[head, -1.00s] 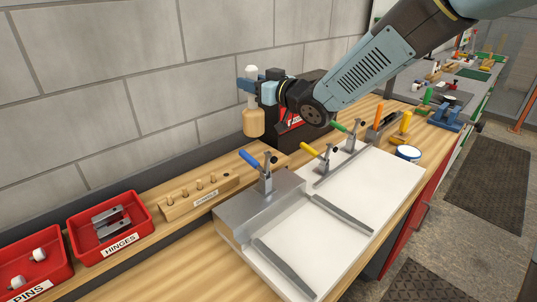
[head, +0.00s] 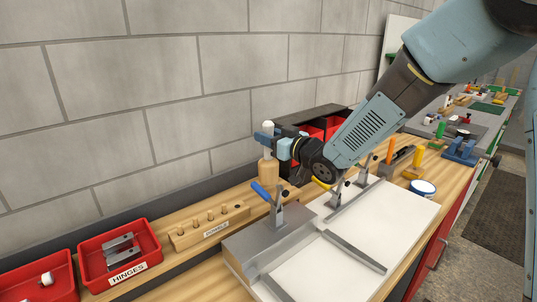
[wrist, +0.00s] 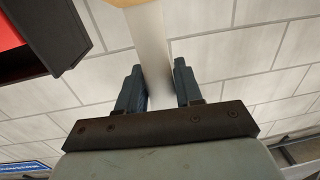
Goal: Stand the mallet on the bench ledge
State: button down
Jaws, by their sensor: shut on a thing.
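The mallet (head: 268,171) is upright, with its pale wooden head down and its white-tipped handle up. My gripper (head: 268,145) is shut on the handle. In the wrist view the pale handle (wrist: 151,45) runs between the two blue fingers of my gripper (wrist: 160,88). The bench ledge (head: 168,257) is the raised wooden strip along the wall. The mallet head is over or at its far part, behind the blue-handled clamp. I cannot tell whether its base touches the ledge.
A dowel block (head: 210,228) and a red hinges bin (head: 119,256) stand on the ledge left of the mallet. A black case with red bins (head: 318,127) is just right of it. The blue-handled clamp (head: 275,205) stands in front. The ledge between block and case looks clear.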

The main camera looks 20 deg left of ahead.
aim_at(268, 160)
jog(key=shift+f, duration=2)
jog(key=c, duration=0.7)
grip_release()
jog(key=shift+f, duration=0.15)
jog(key=shift+c, duration=0.2)
jog(key=v, duration=1.2)
